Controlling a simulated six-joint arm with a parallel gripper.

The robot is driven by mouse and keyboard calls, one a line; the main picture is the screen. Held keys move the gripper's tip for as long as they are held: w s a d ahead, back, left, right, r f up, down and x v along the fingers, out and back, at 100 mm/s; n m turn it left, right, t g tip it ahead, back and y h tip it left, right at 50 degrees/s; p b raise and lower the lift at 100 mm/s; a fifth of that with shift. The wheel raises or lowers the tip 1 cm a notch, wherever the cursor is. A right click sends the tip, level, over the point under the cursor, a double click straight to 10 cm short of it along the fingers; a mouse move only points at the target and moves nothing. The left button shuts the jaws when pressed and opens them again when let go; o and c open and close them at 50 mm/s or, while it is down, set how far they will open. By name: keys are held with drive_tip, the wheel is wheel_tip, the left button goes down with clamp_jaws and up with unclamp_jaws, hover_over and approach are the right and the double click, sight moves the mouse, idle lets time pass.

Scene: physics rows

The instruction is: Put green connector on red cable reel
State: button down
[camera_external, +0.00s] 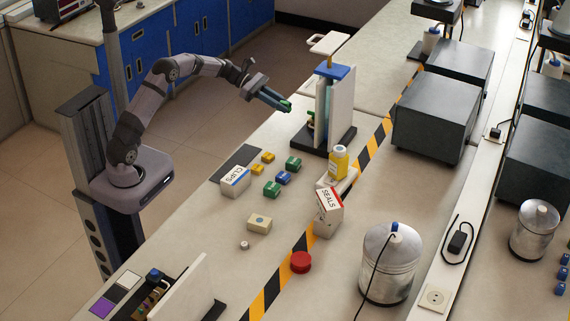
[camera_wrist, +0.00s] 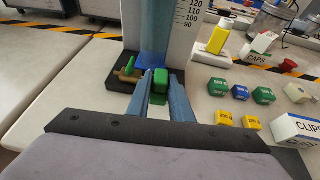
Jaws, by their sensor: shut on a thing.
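My gripper (camera_external: 280,103) is shut on a green connector (camera_wrist: 160,80), held between the fingertips in the wrist view. The connector also shows as a small green bit at the fingertips in the external view (camera_external: 286,103). The gripper is in the air in front of the tall stand with the blue top. A red round thing (camera_external: 301,262), which looks like the red cable reel, sits on the bench by the striped tape, far from the gripper.
The tall stand (camera_external: 338,100) is close to my gripper.

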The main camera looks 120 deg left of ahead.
drive_tip(key=w+d+m+h+p, duration=0.1)
drive_tip(key=w+d+m+h, duration=0.35)
drive_tip(key=w+d, duration=1.2)
wheel_tip(320, 180, up, 4)
drive_tip(key=m+g+h+p, duration=0.2)
drive_tip(key=m+g+h, duration=0.2)
drive_tip(key=m+h, duration=0.15)
hover_over(300, 258)
drive_tip(key=shift+h, duration=0.3)
drive_tip(key=shift+f, duration=5.15)
